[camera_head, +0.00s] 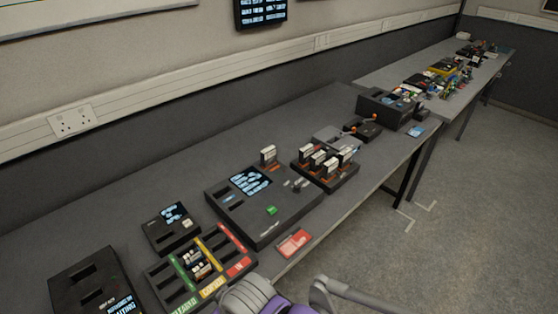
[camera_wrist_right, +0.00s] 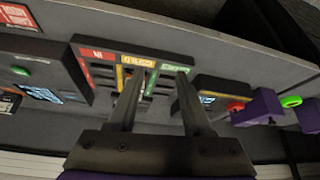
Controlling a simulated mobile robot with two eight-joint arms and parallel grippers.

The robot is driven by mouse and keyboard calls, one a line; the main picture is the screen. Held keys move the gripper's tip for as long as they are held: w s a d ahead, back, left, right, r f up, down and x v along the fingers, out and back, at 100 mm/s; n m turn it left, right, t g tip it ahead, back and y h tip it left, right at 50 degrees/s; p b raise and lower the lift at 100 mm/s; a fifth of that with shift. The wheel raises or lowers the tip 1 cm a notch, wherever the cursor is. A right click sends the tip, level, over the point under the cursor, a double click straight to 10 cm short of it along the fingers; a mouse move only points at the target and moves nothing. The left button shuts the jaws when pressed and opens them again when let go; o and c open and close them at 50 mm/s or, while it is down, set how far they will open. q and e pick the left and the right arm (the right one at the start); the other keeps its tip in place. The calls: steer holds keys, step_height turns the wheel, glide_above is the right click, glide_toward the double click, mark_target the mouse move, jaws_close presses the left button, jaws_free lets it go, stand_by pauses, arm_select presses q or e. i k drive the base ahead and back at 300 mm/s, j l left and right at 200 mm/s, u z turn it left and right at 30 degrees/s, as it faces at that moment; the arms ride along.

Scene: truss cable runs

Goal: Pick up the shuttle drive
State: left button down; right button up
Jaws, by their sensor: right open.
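A sorting tray (camera_head: 233,242) with green, yellow and red lanes sits near the front edge of the bench. Small pale blocks (camera_head: 197,263) stand in its middle lane; I cannot tell whether one is the shuttle drive. Several white-and-orange drives (camera_head: 318,159) stand in a black rack, and one similar drive (camera_head: 268,154) stands upright at the back of the large console. My right gripper (camera_wrist_right: 157,78) is open, with its fingers over the tray (camera_wrist_right: 80,66) in the right wrist view. Nothing shows held. My left gripper is not identifiable.
The large black console (camera_head: 263,226) has a screen and a green button. A red card (camera_head: 294,242) lies at the bench's front edge. A small screen box (camera_head: 170,228) and a black unit (camera_head: 95,282) stand left. Purple parts (camera_wrist_right: 258,110) show at the right in the wrist view.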

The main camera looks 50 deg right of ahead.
mark_target(267, 156)
steer(key=z, duration=1.7)
steer(key=i+l+u, duration=0.1)
steer(key=u, duration=0.25)
steer(key=i+l+u, duration=0.15)
steer(key=u, duration=0.15)
steer(key=i+l+u, duration=0.1)
steer(key=u, duration=0.25)
steer(key=i+l+u, duration=0.1)
steer(key=l, duration=0.25)
steer(key=i+l+u, duration=0.1)
steer(key=l, duration=0.25)
steer(key=i+l+u, duration=0.1)
steer(key=i+l, duration=0.3)
steer(key=l, duration=0.25)
steer(key=i+l, duration=0.1)
steer(key=l, duration=0.35)
